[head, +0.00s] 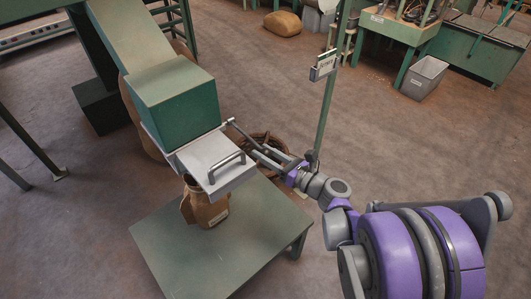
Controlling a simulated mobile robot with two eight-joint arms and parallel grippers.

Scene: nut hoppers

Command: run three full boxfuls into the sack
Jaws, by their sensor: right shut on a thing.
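A green box (178,98) sits at the foot of a sloping green chute (137,40). A grey metal plate (228,178) with a dark bar handle (226,166) sticks out at its front, low down. A brown paper sack (207,207) stands upright under the plate on a green table (188,262); its mouth is mostly hidden. My right gripper (262,152) is at the right of the green box, shut on a thin grey rod (238,129) that runs to the box's side. The exact grip is small and hard to see. My left gripper is out of view.
A green post (327,110) with a small sign (324,66) stands beside my right arm. A dark coil (262,143) lies on the floor behind the gripper. A grey bin (425,78), green benches and a full sack (283,23) are farther back. The floor between is clear.

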